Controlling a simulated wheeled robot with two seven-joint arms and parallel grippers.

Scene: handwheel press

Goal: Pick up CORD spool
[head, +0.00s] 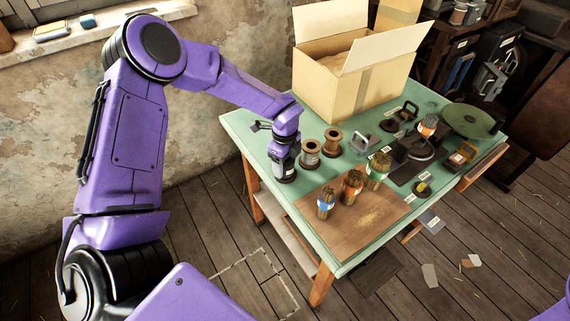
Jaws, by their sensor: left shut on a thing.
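My left gripper (284,154) points down at the left edge of the green table. It is shut on a dark, round-based spool (287,178), mostly hidden by the gripper. I cannot tell whether its base touches the tabletop. Two brown-flanged spools stand upright just right of it: a near one (310,156) with grey winding and a pale label, and a farther one (332,143) with darker winding. The labels are too small to read, so I cannot tell which spool is marked CORD. My right gripper is out of view.
A large open cardboard box (352,88) stands behind the spools. Several banded bundles, one with a blue band (326,203), stand on a brown board (350,228) in front. Floor left of the table is clear.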

